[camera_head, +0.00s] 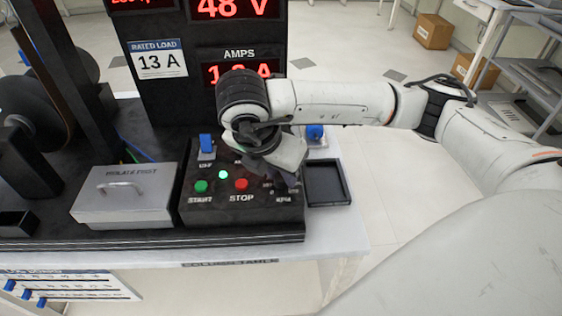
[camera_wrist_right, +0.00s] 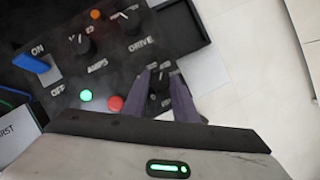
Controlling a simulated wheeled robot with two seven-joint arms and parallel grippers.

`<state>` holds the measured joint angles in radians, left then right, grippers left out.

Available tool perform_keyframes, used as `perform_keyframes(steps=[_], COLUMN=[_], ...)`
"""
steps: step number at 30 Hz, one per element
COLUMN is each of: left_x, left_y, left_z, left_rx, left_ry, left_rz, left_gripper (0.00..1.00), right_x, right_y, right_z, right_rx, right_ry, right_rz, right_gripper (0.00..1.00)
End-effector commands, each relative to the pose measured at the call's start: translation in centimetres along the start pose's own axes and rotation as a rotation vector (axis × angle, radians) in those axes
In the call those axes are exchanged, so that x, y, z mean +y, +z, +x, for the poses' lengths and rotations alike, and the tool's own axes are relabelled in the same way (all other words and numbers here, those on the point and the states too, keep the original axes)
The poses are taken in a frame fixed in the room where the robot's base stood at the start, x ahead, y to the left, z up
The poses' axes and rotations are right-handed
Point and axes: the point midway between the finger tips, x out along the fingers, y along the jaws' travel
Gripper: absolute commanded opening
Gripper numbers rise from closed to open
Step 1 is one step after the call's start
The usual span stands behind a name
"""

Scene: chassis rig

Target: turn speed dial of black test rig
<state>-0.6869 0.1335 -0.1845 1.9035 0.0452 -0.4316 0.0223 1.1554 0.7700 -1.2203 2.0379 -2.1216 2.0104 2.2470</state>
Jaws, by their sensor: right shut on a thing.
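The black test rig's control box (camera_head: 235,212) stands at the table's front edge, with a green START button (camera_head: 201,186), a red STOP button (camera_head: 241,184) and a blue switch (camera_head: 206,145). My right gripper (camera_head: 287,185) points down over the box's front right corner. In the right wrist view its two fingers (camera_wrist_right: 160,78) are shut on a small black dial (camera_wrist_right: 158,97), beside the red button. The dial's label is mostly hidden, and its setting is unclear. Two other black knobs, an AMPS knob (camera_wrist_right: 81,44) and a DRIVE knob (camera_wrist_right: 129,22), stand apart from the fingers. My left gripper is not in view.
A grey lidded box (camera_head: 125,205) with a handle stands left of the control box. An empty black tray (camera_head: 327,190) lies right of it. A blue knob (camera_head: 315,131) stands behind the tray. The tall display panel (camera_head: 160,95) rises behind; its AMPS reading is partly covered.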

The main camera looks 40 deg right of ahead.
Motion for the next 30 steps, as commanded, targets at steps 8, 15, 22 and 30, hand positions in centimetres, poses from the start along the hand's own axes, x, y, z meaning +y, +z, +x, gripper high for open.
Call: perform_keyframes(steps=[8, 15, 22, 30], left_x=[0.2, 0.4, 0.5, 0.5], left_y=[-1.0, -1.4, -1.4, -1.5], left_z=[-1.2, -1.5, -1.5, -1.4], left_rx=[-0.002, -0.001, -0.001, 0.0], left_ry=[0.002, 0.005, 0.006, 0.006], left_rz=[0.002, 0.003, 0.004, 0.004], left_gripper=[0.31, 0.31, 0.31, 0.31], right_x=[0.1, 0.1, 0.1, 0.1], right_y=[0.0, -0.1, -0.1, -0.1], right_z=[-0.1, 0.0, 0.1, 0.1], right_rx=[0.002, 0.002, 0.003, 0.003], right_ry=[-0.053, -0.07, -0.072, -0.072], right_rz=[0.125, 0.168, 0.174, 0.173], right_gripper=[0.03, 0.03, 0.03, 0.39])
